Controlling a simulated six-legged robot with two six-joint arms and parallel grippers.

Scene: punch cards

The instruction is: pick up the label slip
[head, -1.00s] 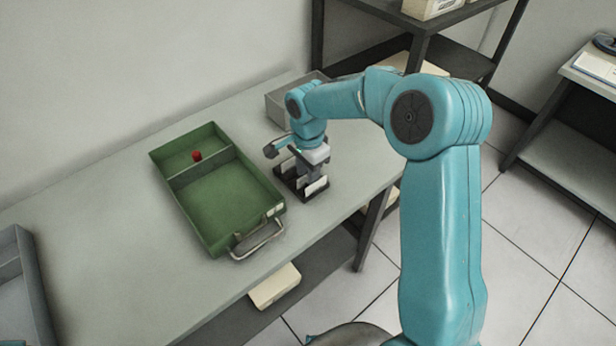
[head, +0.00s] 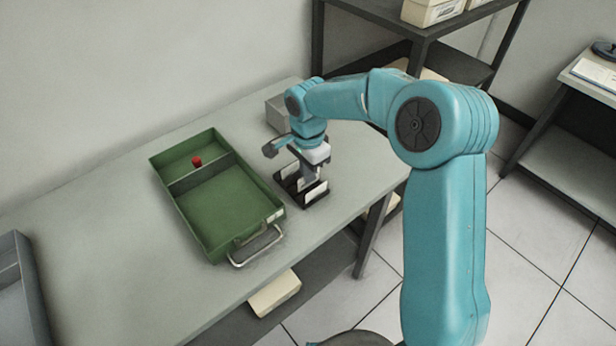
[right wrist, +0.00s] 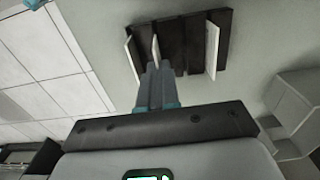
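Several thin white slips stand in a small dark slotted rack (head: 318,201) on the table; I cannot tell which is the label slip. In the right wrist view the rack (right wrist: 185,28) shows a left slip (right wrist: 132,55), a middle slip (right wrist: 155,48) and a right slip (right wrist: 212,50). My right gripper (head: 308,176) points down over the rack. Its fingers (right wrist: 160,68) look close together and reach the near end of the middle slip. Whether they pinch it is hidden. My left gripper is not in view.
A green tray (head: 228,232) with a metal handle and a red knob (head: 197,161) lies left of the rack. A grey box (head: 277,115) stands behind it. A grey tray (head: 32,290) is at the far left. The table's front edge is near the rack.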

